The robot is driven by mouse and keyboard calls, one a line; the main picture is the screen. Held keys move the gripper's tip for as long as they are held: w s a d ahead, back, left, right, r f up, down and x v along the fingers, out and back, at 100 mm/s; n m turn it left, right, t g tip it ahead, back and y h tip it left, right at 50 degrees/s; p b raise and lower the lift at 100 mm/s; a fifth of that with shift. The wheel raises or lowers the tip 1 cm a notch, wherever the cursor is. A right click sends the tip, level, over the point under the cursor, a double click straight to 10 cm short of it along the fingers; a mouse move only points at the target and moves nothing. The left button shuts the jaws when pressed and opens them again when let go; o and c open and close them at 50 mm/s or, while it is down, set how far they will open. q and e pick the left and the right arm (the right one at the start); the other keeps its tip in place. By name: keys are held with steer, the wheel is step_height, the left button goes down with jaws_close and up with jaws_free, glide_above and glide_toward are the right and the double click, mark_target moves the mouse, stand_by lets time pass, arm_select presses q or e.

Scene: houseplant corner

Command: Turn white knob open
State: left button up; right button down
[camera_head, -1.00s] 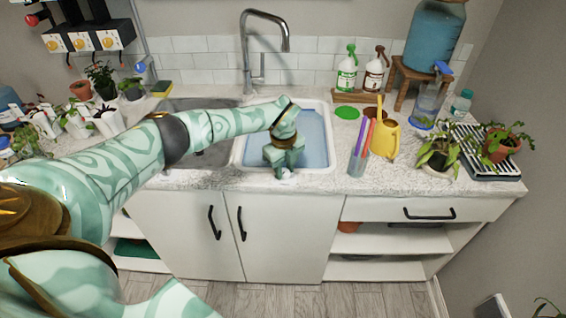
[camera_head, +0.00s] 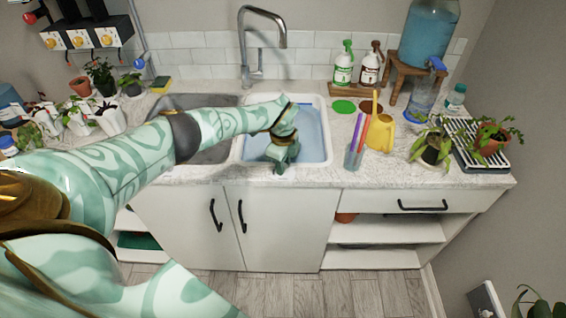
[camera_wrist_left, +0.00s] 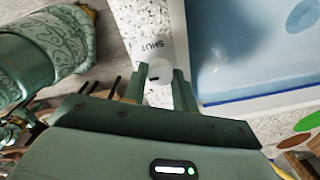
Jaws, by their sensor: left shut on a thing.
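The white knob (camera_wrist_left: 160,69) sits on the speckled counter's front strip, beside the basin, in the left wrist view. It is round with a small dark mark on it, and the printed word SHUT (camera_wrist_left: 152,46) is just beyond it. My left gripper (camera_wrist_left: 158,80) has one finger on each side of the knob and is shut on it. In the head view my left gripper (camera_head: 282,167) points down at the front rim of the sink and mostly hides the knob. I cannot tell how far the knob is turned. My right gripper is not in view.
The white basin with blue water (camera_head: 312,140) lies just behind my gripper, under the grey tap (camera_head: 245,55). Cabinet doors (camera_head: 275,225) are below.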

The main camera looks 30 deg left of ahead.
arm_select(q)
steer(key=shift+w+r, duration=0.1)
steer(key=o, duration=1)
steer(key=shift+c, duration=0.2)
step_height(320, 180, up, 16)
steer(key=p, duration=0.3)
steer(key=shift+s, duration=0.3)
